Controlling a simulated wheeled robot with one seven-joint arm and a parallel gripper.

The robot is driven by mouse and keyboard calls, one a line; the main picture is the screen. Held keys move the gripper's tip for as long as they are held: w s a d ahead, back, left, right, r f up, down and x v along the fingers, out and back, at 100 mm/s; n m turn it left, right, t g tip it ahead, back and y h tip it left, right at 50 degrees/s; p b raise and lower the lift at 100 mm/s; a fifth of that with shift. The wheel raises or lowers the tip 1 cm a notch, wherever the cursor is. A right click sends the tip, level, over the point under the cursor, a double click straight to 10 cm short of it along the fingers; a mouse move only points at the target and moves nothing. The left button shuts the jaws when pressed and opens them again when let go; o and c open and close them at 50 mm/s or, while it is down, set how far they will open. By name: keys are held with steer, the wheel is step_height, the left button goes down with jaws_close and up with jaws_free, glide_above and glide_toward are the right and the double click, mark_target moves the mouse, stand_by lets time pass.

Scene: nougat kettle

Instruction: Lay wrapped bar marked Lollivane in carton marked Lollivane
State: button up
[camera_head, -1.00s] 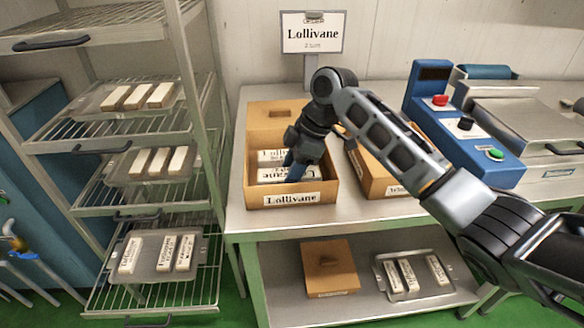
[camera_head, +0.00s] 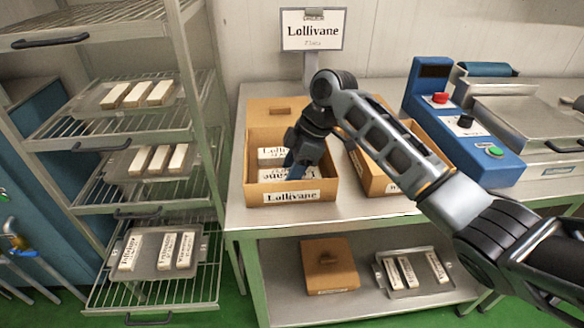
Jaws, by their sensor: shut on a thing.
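The carton marked Lollivane (camera_head: 291,196) stands open on the steel table, its lid flap folded back. White wrapped bars with dark lettering lie inside; one (camera_head: 268,154) shows near the back and another wrapped bar (camera_head: 270,176) lies in front of it. My gripper (camera_head: 295,172) is down inside the carton, shut on a wrapped bar whose lettering is partly readable. The fingers and wrist hide part of the bars, so I cannot tell whether the held bar touches the carton floor.
A Lollivane sign (camera_head: 312,30) stands behind the carton. A second open carton (camera_head: 383,170) is close on the right, partly behind my arm. A blue machine (camera_head: 463,130) stands farther right. A rack (camera_head: 150,208) with trays of bars is at left.

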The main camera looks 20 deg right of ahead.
steer(key=o, duration=1.6)
steer(key=shift+r, duration=0.15)
steer(key=shift+r+p, duration=3.2)
steer(key=shift+r, duration=0.7)
